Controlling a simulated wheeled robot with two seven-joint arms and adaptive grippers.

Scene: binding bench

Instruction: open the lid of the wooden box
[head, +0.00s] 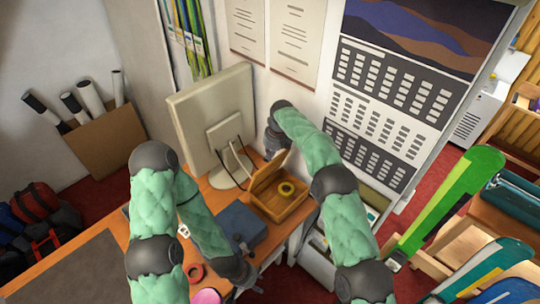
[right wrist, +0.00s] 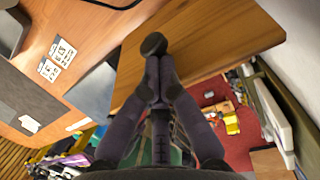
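The open wooden box (head: 294,208) stands on the bench right of the monitor. Its lid (head: 266,174) is raised and tilted up at the back left, and it fills the upper middle of the right wrist view (right wrist: 215,35). A yellow ring (head: 287,188) lies inside. My right gripper (head: 276,146) is at the lid's upper end. In the right wrist view its fingers (right wrist: 158,78) are together on a small dark knob (right wrist: 153,44) against the lid. My left gripper (head: 247,279) is low over the bench's front edge, apart from the box; its fingertips are unclear.
A blue-grey box (head: 241,224) stands just left of the wooden box. The monitor (head: 212,115) rises behind. A red ring (head: 195,272) and a pink round thing (head: 207,296) lie near the front. A dark mat (head: 75,272) covers the left bench.

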